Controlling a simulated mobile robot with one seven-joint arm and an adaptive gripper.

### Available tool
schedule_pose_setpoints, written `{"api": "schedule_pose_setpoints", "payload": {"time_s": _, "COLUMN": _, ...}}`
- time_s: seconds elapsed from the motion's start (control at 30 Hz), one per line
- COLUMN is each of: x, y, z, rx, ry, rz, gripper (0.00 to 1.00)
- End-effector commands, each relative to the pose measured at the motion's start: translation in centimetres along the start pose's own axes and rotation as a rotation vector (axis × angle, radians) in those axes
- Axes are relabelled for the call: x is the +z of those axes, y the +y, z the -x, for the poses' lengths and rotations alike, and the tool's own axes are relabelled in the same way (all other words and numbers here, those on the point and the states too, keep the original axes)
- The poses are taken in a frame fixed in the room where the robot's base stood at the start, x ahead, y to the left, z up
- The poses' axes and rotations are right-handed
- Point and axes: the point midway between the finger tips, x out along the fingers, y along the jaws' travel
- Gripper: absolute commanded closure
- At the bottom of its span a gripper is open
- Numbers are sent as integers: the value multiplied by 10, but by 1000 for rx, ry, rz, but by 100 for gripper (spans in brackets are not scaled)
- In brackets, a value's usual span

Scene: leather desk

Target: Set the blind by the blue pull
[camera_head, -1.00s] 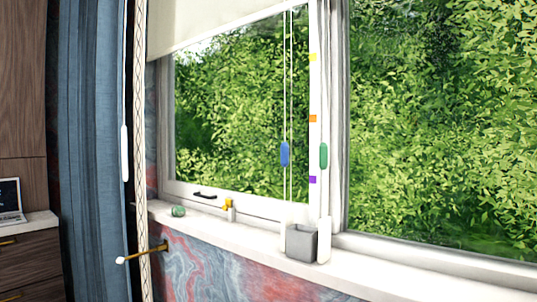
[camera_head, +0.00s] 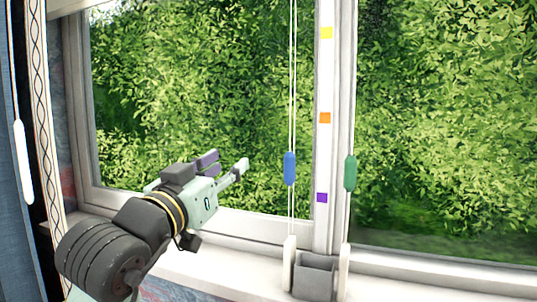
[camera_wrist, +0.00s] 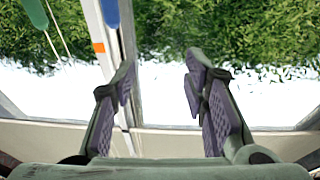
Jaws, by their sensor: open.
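Only a sliver of the pale blind (camera_head: 68,8) shows at the top left. Yellow (camera_head: 326,33), orange (camera_head: 325,118) and purple (camera_head: 322,197) marks run down the post; the blue pull is between orange and purple in height.
A green pull (camera_head: 351,173) hangs close to the right of the blue one. A grey box (camera_head: 314,278) stands on the sill below, between white cord holders (camera_head: 289,265). A white wand (camera_head: 23,162) hangs at the far left by the curtain.

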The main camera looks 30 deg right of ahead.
Motion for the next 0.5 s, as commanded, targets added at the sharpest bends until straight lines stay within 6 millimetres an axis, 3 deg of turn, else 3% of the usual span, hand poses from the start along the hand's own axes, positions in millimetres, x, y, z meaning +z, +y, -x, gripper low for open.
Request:
{"api": "schedule_pose_setpoints", "payload": {"time_s": 0.03, "x": 6, "y": 24, "z": -12, "rx": 60, "ry": -68, "rz": 3, "gripper": 60}}
{"api": "schedule_pose_setpoints", "payload": {"time_s": 0.17, "x": 26, "y": 57, "z": -25, "rx": 146, "ry": -184, "rz": 7, "gripper": 60}}
{"api": "schedule_pose_setpoints", "payload": {"time_s": 0.37, "x": 35, "y": 68, "z": -45, "rx": 167, "ry": -215, "rz": 9, "gripper": 60}}
{"api": "schedule_pose_setpoints", "payload": {"time_s": 0.5, "x": 40, "y": 72, "z": -71, "rx": 165, "ry": -214, "rz": 10, "gripper": 60}}
